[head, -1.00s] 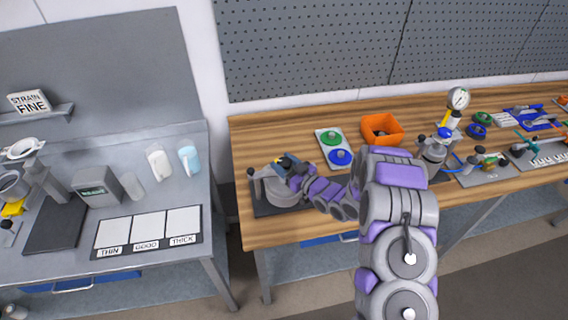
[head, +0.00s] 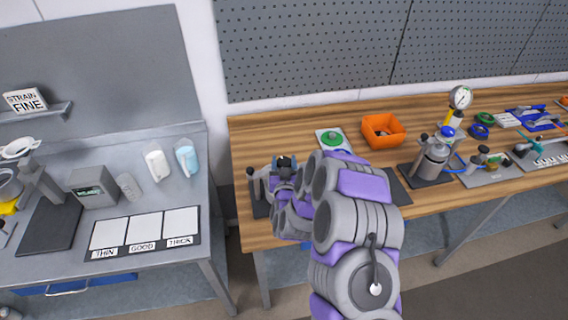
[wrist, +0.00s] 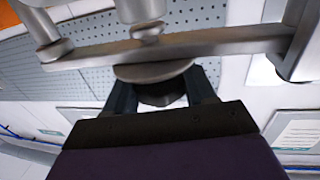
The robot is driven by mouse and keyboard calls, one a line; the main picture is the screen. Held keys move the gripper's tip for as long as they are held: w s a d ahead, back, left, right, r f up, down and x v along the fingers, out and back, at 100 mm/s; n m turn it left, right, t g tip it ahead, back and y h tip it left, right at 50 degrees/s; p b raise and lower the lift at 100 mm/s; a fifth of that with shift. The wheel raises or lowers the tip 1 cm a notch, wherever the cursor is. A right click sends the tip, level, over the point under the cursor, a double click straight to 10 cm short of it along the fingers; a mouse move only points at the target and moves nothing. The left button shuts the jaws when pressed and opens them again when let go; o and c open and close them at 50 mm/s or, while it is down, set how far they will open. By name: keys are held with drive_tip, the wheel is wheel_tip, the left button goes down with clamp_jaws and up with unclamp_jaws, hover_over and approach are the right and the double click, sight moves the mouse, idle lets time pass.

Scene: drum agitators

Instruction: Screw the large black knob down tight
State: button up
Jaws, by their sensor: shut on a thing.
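The large black knob (wrist: 160,95) sits between the two dark fingers of my gripper (wrist: 162,100) in the wrist view, right under a round metal disc (wrist: 153,71) on a metal crossbar (wrist: 200,45). My gripper is shut on the knob. In the head view my gripper (head: 284,162) is at the drum device on the left end of the wooden bench. My arm hides most of that device and the knob there. A small dark knob on a post (head: 250,171) shows at the device's left side.
An orange bin (head: 382,131) and a plate with a green disc (head: 331,139) stand behind my arm. A metal pot with a gauge (head: 433,160) stands to the right. A grey table (head: 150,255) is at left, across a gap.

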drive_tip(key=shift+a+r+m+g+h+b, duration=0.1)
drive_tip(key=shift+a+m+g+h+b, duration=0.1)
drive_tip(key=shift+m+h, duration=1.35)
drive_tip(key=shift+a+m+g+h+b, duration=0.15)
drive_tip(key=shift+m+h, duration=0.7)
drive_tip(key=shift+h, duration=1.3)
drive_tip(key=shift+d+h, duration=0.2)
drive_tip(key=shift+h, duration=0.1)
drive_tip(key=o, duration=0.8)
drive_tip(key=shift+o, duration=0.9)
drive_tip(key=shift+a, duration=0.15)
drive_tip(key=shift+s, duration=0.1)
drive_tip(key=v, duration=1.7)
drive_tip(key=shift+a, duration=0.2)
drive_tip(key=shift+r, duration=0.15)
